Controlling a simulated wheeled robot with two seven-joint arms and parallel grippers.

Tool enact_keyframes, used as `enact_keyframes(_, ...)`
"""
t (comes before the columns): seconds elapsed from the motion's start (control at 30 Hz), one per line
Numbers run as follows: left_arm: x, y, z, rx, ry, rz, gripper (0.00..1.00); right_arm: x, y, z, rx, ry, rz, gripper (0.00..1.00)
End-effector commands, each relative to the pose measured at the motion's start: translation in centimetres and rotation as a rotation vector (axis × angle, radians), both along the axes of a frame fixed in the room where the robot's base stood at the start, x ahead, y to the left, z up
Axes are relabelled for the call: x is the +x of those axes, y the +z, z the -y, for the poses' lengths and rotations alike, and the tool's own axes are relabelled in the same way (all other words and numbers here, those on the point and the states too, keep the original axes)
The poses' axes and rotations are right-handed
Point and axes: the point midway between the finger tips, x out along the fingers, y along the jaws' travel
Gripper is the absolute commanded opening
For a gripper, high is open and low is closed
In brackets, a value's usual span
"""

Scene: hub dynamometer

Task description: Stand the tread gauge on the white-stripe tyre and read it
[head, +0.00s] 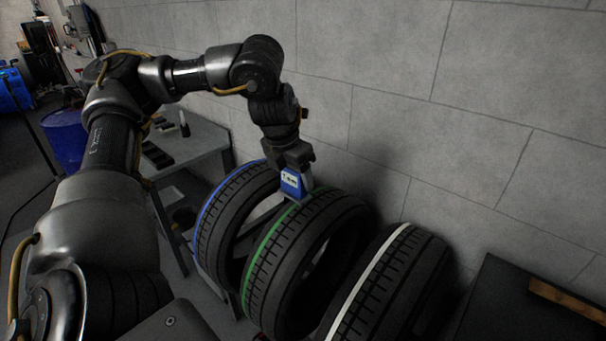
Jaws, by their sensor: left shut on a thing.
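The tread gauge (292,183) is a small blue block with a pale display; its figures are too small to read. My left gripper (297,168) is shut on it, pointing down at the top of the green-stripe tyre (306,247). I cannot tell whether the gauge touches that tyre. The white-stripe tyre (400,281) stands upright to the right, with its lower part cut off by the frame. The blue-stripe tyre (235,213) stands to the left, partly behind the green-stripe one. My right gripper is not in view.
A grey table (194,142) with dark items and a small bottle (184,124) stands behind on the left. A blue drum (65,138) is at the far left. A block wall (400,120) runs close behind the tyres. A dark surface (535,305) is at lower right.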

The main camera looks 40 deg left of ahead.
Motion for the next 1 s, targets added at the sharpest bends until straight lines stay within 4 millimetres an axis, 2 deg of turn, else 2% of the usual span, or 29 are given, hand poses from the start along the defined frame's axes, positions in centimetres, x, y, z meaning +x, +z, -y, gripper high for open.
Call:
enact_keyframes(0.3, -0.8, 0.3, 0.3, 0.001, 0.01, -0.001, 0.29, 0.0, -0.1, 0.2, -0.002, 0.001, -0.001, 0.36)
enact_keyframes(0.47, -0.5, 0.0, 1.2, 0.005, 0.135, 0.0, 0.29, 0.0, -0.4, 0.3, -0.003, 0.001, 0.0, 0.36)
enact_keyframes(0.57, -0.2, -0.3, 2.3, 0.009, 0.301, 0.0, 0.29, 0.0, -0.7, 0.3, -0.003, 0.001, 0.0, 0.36)
enact_keyframes(0.77, 0.4, -1.3, 5.4, 0.013, 0.78, 0.003, 0.29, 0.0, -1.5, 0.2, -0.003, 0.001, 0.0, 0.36)
enact_keyframes(1.0, 0.8, -2.9, 10.2, 0.008, 1.498, 0.002, 0.29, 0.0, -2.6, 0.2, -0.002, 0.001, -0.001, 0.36)
